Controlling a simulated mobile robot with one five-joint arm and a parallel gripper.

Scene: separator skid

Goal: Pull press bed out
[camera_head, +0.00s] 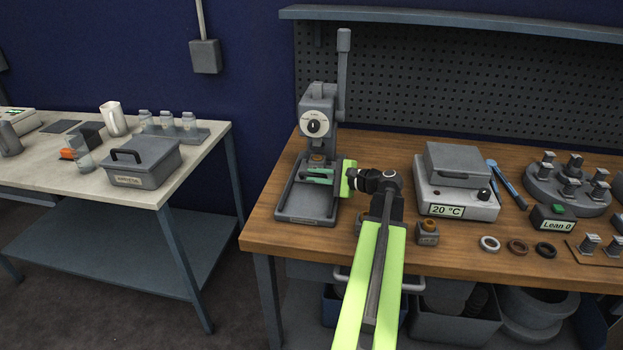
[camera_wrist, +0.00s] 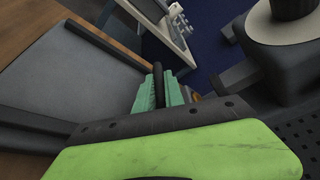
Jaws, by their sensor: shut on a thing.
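The grey press stands at the left end of the wooden bench, with a round white dial (camera_head: 315,124) on its head and a tall lever. Its low flat base has raised side rails (camera_head: 282,205). My gripper (camera_head: 318,176) reaches in from the right, low over the base. Its teal fingers (camera_wrist: 158,92) are shut on a dark upright bar (camera_wrist: 158,72), which looks like the handle of the press bed. The bed is hard to tell apart from the base; a grey flat surface (camera_wrist: 65,65) fills the left of the wrist view.
A grey heater box (camera_head: 456,185) reading 20 °C stands right of my arm. A small block with an orange-brown top (camera_head: 428,232) and several rings lie near the bench front. The bench edge is just in front of the press. A second table (camera_head: 60,180) stands left, across a gap.

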